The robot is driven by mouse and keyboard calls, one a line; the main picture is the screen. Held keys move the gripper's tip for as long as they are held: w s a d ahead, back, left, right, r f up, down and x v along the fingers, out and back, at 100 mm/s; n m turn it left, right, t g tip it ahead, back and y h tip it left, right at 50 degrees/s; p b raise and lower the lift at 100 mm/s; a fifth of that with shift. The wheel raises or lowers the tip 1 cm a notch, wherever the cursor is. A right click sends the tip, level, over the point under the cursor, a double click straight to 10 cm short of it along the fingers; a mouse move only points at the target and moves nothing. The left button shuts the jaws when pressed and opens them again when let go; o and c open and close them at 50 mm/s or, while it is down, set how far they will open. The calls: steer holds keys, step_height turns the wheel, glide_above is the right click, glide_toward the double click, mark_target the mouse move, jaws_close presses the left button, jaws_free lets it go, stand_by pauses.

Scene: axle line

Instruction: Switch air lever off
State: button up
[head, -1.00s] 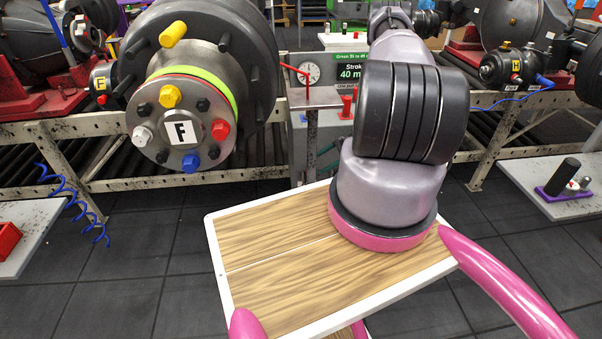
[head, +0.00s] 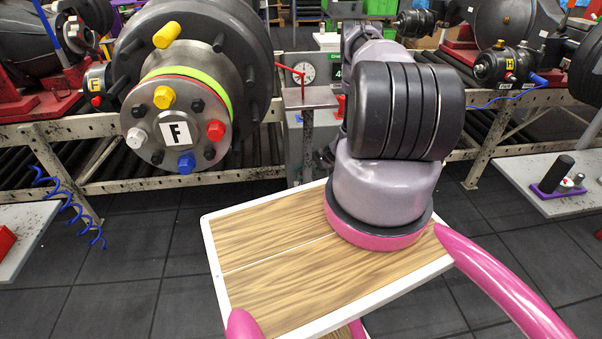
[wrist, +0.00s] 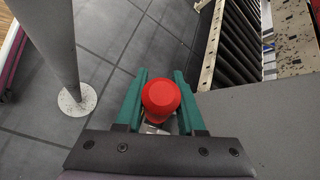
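In the wrist view, my gripper (wrist: 160,100) has its two green fingers spread on either side of a round red knob (wrist: 161,97). I cannot tell whether the fingers touch it. The knob looks like the end of a lever, with pale metal partly visible below it. In the head view, a red part (head: 340,106) shows at the grey cabinet, partly hidden by my arm. My gripper is hidden behind my arm there. A thin bent red rod (head: 302,77) stands beside a round gauge (head: 303,72); I cannot tell which red part is the air lever.
A large hub marked F (head: 177,133) hangs at the left. A grey post with a flat top (head: 308,97) stands close to my arm; a post with a round base (wrist: 76,98) shows in the wrist view. A grey side table (head: 545,180) is at the right.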

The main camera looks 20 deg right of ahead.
jaws_close()
stand_by(1.1)
